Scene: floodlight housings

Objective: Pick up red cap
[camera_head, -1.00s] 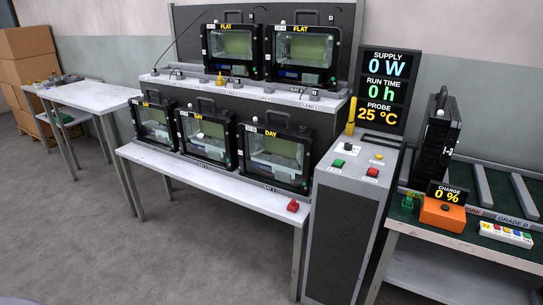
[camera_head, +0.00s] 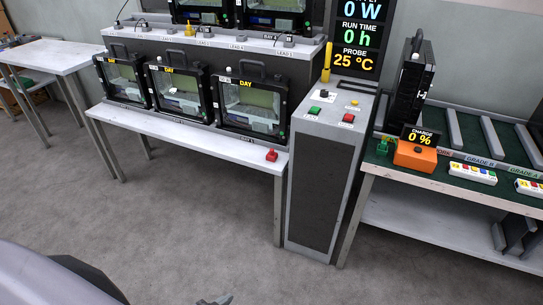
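A small red cap (camera_head: 272,155) sits on the front right end of the white bench (camera_head: 200,132), in front of the rightmost lower housing. Nothing touches it. A grey and dark part of my arm fills the lower left corner. A small dark tip, probably of my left gripper (camera_head: 215,300), just shows at the bottom edge, well below and apart from the cap. Too little of it shows to tell whether it is open or shut. My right gripper is not in view.
Several housings, including a lower one marked DAY (camera_head: 250,106), stand behind the cap. A grey console (camera_head: 325,160) with green and red buttons stands just right of the bench. An orange charge box (camera_head: 415,155) sits on the right table. The floor in front is clear.

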